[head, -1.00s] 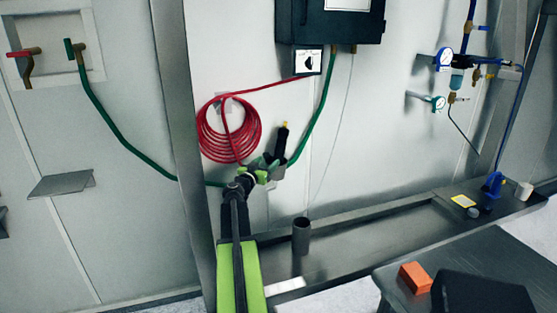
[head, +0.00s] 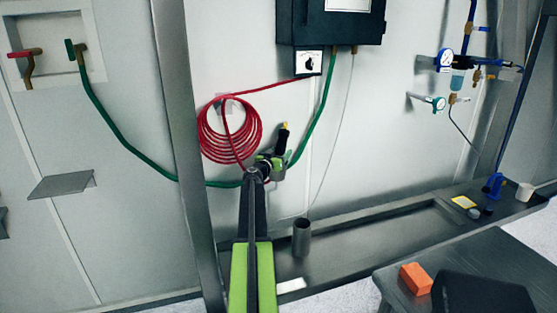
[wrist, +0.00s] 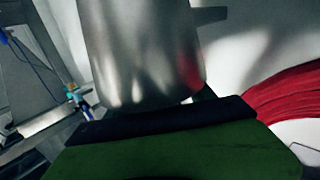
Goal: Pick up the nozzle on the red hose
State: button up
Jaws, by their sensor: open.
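The red hose (head: 229,130) hangs as a coil on the wall in the head view, and its lower end runs down behind my arm. The coil also shows blurred at the right of the wrist view (wrist: 290,92). My gripper (head: 272,162) is open just below and right of the coil. A dark upright piece with a yellow tip (head: 282,137) stands right above it; I cannot tell whether this is the nozzle or part of my wrist. A shiny grey metal body (wrist: 145,50) fills the upper middle of the wrist view; I cannot tell what it is.
A green hose (head: 125,140) passes behind my arm and rises to the black wall box (head: 330,22). A grey cup (head: 301,238) stands on the metal ledge (head: 375,245) below. A blue nozzle (head: 494,185) and an orange block (head: 415,278) are at the right.

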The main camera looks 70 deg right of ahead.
grip_shut()
dwell(0.3)
dwell(0.3)
